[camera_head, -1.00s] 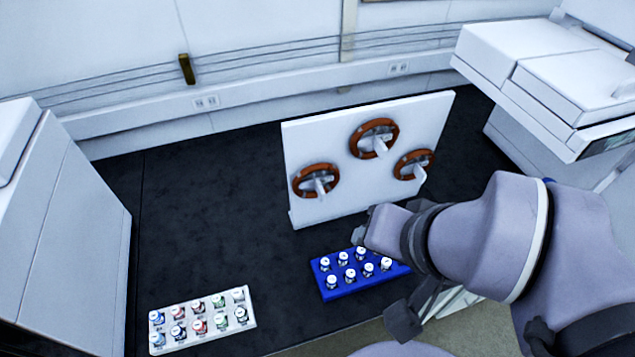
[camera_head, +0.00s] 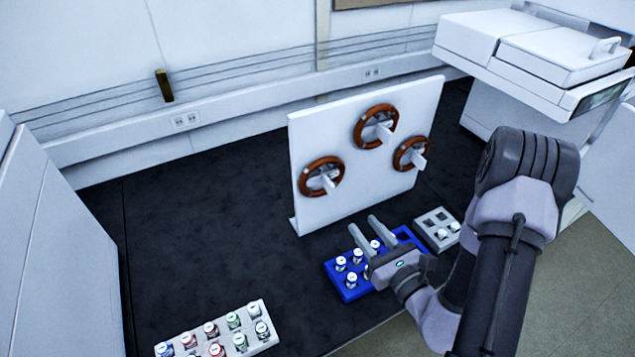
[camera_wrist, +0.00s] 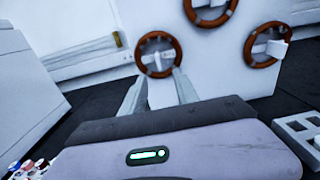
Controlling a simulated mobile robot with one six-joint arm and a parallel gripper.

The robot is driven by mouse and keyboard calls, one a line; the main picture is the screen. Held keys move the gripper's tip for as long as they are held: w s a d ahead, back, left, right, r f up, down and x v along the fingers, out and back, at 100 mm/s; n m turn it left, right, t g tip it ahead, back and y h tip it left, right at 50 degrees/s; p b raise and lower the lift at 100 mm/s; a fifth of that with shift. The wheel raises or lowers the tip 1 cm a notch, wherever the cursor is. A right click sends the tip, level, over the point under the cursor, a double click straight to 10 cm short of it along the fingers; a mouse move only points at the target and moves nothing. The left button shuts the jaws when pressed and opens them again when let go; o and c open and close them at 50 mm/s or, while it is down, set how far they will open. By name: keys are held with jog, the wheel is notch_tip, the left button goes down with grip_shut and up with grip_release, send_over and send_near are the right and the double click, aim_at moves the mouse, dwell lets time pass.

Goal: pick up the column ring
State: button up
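Three orange-brown column rings hang on pegs on an upright white board (camera_head: 360,185): a left ring (camera_head: 308,165), an upper middle ring (camera_head: 358,128) and a right ring (camera_head: 397,154). My gripper (camera_head: 363,224) is open and empty, over the blue rack and in front of the board, below the rings. In the wrist view my gripper (camera_wrist: 159,77) has its two fingers apart, pointing toward the left ring (camera_wrist: 140,48). The upper middle ring (camera_wrist: 190,15) is cut off by the top edge there, and the right ring (camera_wrist: 249,50) is to the right.
A blue rack (camera_head: 350,294) with white-capped vials lies under my gripper. A grey rack (camera_head: 425,219) stands to its right, and a pale vial rack (camera_head: 258,347) at the front left. White instruments stand at both sides. The dark bench (camera_head: 200,225) left of the board is clear.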

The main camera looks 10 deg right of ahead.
aim_at(334, 191)
jog(key=x, duration=1.6)
jog(key=shift+s+a+f, duration=0.1)
jog(key=shift+a+f, duration=0.05)
jog(key=shift+a, duration=0.25)
grip_shut()
